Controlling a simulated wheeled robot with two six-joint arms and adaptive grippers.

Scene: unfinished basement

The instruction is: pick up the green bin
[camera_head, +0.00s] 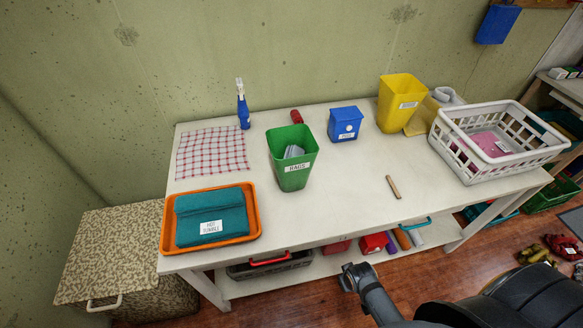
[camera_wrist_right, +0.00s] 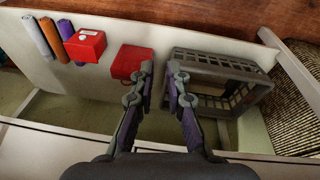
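The green bin (camera_head: 293,162) stands upright on the white table, left of the middle in the head view. It has a white "RAGS" label and grey cloth inside. It does not show in the right wrist view. My right gripper (camera_head: 347,278) is in front of the table's front edge, low and apart from the bin. In the right wrist view my right gripper (camera_wrist_right: 160,72) is open and empty, with a gap between its fingers, facing the lower shelf. My left gripper is in neither view.
An orange tray (camera_head: 247,235) with teal cloth sits left of the bin, a blue box (camera_head: 345,123) right. A yellow bin (camera_head: 400,90) and white basket (camera_head: 455,155) stand further right. A wooden stick (camera_head: 393,187) lies in front. A grey crate (camera_wrist_right: 215,62) and red boxes are on the shelf.

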